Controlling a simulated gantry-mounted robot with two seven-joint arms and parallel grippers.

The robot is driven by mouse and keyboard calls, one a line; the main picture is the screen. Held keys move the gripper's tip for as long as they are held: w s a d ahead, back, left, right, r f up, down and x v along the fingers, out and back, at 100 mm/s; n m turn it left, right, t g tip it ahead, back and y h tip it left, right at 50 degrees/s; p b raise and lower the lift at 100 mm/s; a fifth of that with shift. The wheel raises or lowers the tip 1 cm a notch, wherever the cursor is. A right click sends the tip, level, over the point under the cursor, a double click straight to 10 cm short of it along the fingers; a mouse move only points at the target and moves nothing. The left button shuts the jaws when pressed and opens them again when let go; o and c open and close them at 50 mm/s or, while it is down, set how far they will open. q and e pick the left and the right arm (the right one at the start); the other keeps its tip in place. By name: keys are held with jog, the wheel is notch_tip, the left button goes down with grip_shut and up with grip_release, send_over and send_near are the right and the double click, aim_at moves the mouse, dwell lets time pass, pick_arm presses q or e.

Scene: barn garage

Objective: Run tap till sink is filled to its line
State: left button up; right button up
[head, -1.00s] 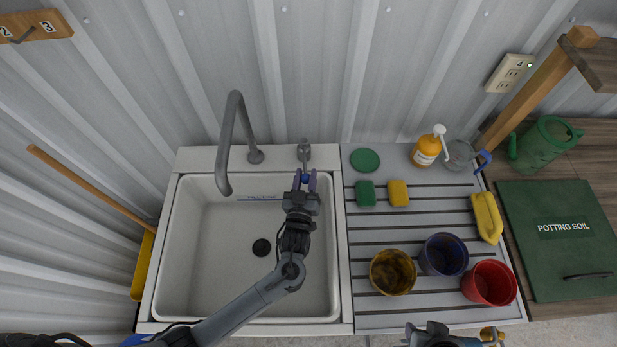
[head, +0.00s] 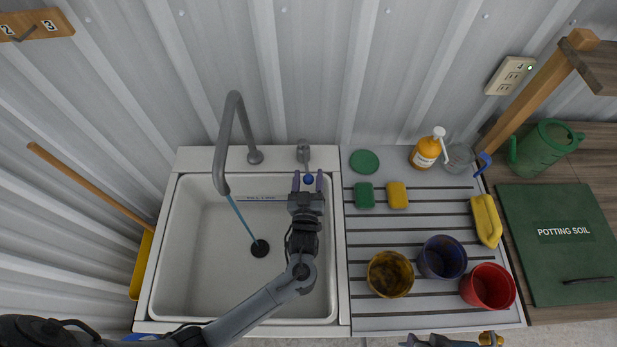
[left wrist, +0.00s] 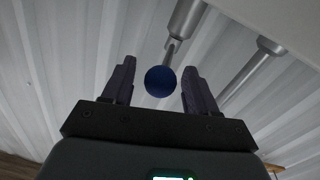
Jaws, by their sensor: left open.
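The white sink (head: 185,285) has a blue fill line (head: 262,198) on its back wall and a dark drain (head: 260,248) in its floor. The grey tap spout (head: 222,175) arches over it. A thin blue stream of water (head: 240,218) runs from the spout to the drain; no pooled water shows. The tap lever (head: 304,155) stands at the back right and ends in a blue knob (head: 308,180). My left gripper (head: 308,183) is open with the knob between its fingers; the knob (left wrist: 160,81) also shows there in the left wrist view. My right gripper (head: 452,341) is cut off at the bottom edge.
Right of the sink, a slatted drainboard (head: 420,312) holds a yellow pot (head: 390,274), a blue pot (head: 443,257), a red pot (head: 489,287), sponges (head: 365,195) and an orange pump bottle (head: 428,150). A broom-like wooden handle (head: 90,188) leans at left.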

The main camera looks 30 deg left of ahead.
pick_arm(q)
jog(key=v, duration=1)
jog(key=shift+s+d, duration=0.15)
jog(key=shift+s, duration=0.2)
